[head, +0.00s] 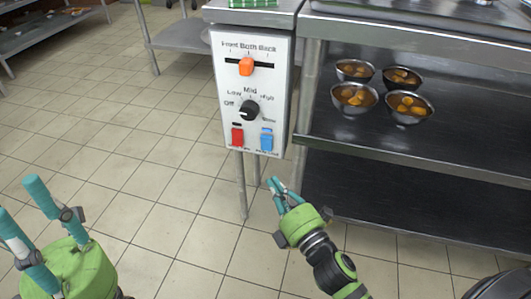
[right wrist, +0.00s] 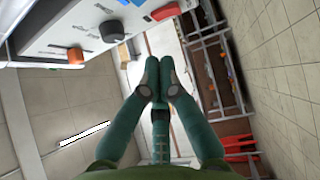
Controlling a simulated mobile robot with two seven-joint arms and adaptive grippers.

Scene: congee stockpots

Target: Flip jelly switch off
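A white control panel (head: 233,95) holds a red switch (head: 237,137) and a blue switch (head: 267,140) at its bottom. The labels under both are too small to read, so I cannot tell which is the jelly switch. My right gripper (head: 274,182) is below the blue switch, apart from the panel, with its fingers together and nothing between them. In the right wrist view the shut fingertips (right wrist: 160,62) are near the panel's edge, with the red switch (right wrist: 165,11) and black knob (right wrist: 112,31) in view. My left gripper (head: 20,199) is open and empty at lower left.
The panel also has an orange slider (head: 246,66) and a black dial (head: 249,110). Right of it, metal shelves (head: 450,150) hold several bowls (head: 354,97) of brown food. A grey table (head: 182,37) stands behind to the left. The tiled floor between is clear.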

